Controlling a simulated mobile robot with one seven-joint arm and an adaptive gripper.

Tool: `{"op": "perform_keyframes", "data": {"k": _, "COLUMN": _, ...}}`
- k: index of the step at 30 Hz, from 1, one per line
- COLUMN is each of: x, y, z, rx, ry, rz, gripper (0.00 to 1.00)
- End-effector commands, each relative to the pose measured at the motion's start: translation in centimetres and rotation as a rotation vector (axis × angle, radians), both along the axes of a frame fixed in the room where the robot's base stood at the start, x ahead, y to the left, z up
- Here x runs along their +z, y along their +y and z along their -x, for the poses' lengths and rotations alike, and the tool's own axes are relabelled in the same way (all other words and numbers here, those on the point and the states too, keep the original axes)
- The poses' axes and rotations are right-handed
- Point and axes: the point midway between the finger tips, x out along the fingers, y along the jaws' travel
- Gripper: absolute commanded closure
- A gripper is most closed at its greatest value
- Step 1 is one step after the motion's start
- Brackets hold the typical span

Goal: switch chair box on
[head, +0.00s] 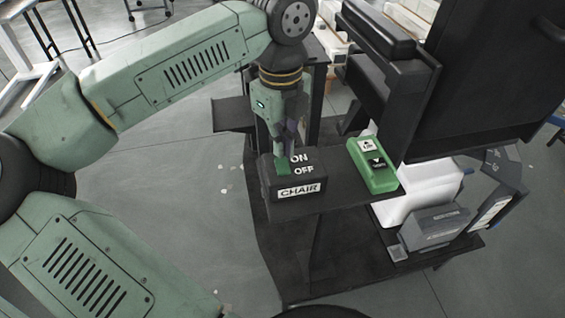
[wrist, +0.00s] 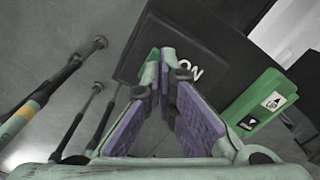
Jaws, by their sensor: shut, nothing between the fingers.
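The chair box (head: 298,188) is a black box labelled CHAIR on its front, with ON and OFF in white on its top. It sits at the left end of a dark shelf (head: 335,198). A green switch part (head: 283,168) shows on the box's left side, partly hidden by my gripper. My gripper (head: 284,152) is shut and empty, pointing down at the switch from above. In the wrist view my fingertips (wrist: 166,60) meet beside the ON word on the chair box (wrist: 205,65). I cannot tell whether they touch the switch.
A green control box (head: 373,165) with up and down buttons stands to the right of the chair box, and also shows in the wrist view (wrist: 258,105). A large black chair-like structure (head: 480,80) rises behind it. Grey floor (head: 170,220) is clear to the left.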

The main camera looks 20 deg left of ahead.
Motion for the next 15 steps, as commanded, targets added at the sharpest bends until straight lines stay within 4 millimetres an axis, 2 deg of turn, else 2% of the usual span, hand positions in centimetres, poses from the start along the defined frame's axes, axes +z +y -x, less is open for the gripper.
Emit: {"op": "perform_keyframes", "data": {"k": 15, "x": -0.88, "y": 0.0, "z": 0.01, "rx": 0.0, "ry": 0.0, "rz": 0.0, "gripper": 1.0}}
